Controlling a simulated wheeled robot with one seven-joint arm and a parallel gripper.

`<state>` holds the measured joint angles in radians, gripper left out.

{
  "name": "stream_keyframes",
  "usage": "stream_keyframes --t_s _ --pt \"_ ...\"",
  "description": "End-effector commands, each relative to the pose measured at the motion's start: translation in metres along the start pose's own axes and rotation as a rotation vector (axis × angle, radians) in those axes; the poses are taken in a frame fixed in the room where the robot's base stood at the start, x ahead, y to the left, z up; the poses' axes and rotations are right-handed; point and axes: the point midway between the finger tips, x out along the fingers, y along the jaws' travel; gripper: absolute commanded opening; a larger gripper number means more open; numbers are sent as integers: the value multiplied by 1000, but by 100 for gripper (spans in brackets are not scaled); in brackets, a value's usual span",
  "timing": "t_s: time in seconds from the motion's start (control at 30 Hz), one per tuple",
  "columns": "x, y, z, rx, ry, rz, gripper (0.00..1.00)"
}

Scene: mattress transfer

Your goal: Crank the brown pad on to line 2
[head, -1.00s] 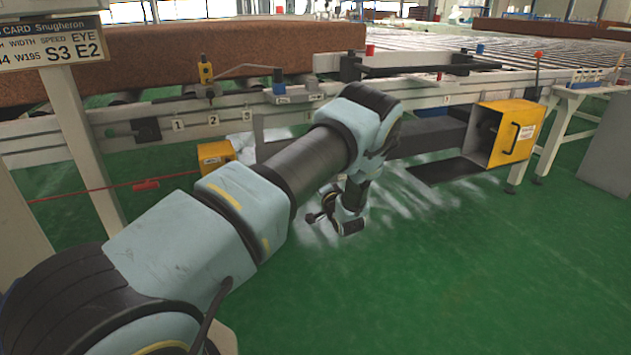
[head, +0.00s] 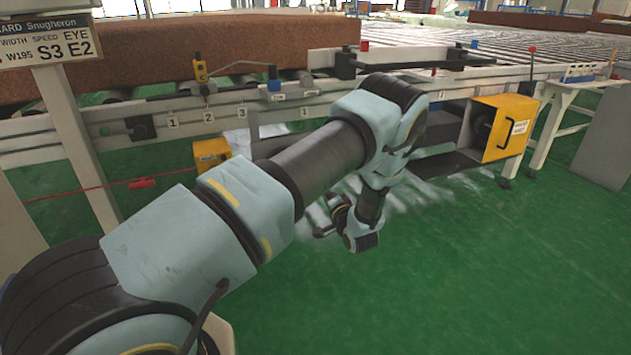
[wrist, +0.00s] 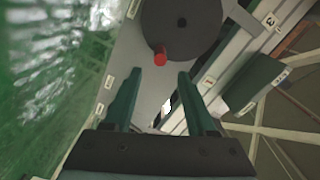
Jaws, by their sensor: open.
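The brown pad (head: 190,55) is a long, thick slab lying on the roller line at the back left in the head view. Number plates 1, 2 and 3 sit on the rail in front of it; plate 2 (head: 209,116) is in the middle. In the wrist view a dark round crank wheel (wrist: 183,20) with a red handle (wrist: 160,57) is ahead of my gripper (wrist: 159,75). My gripper is open, and the red handle appears just beyond and between the fingertips. I cannot tell any contact. The head view does not clearly show the wheel, with my arm in front.
A yellow box (head: 500,128) with a black handle hangs at the right of the conveyor frame. A smaller yellow box (head: 211,154) stands low at the left. A red cord with a red tag (head: 142,183) runs across the left. The green floor (head: 450,280) is clear at front right.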

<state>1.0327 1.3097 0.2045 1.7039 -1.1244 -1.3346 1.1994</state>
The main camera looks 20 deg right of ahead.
Motion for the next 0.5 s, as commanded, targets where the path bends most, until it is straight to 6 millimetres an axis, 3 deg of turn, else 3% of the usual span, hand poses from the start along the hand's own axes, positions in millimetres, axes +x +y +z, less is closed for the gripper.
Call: stream_keyframes --t_s 0.2,0.5 --pt "-21 0 0 -1 0 0 57" --pt "-24 0 0 -1 -1 0 57"
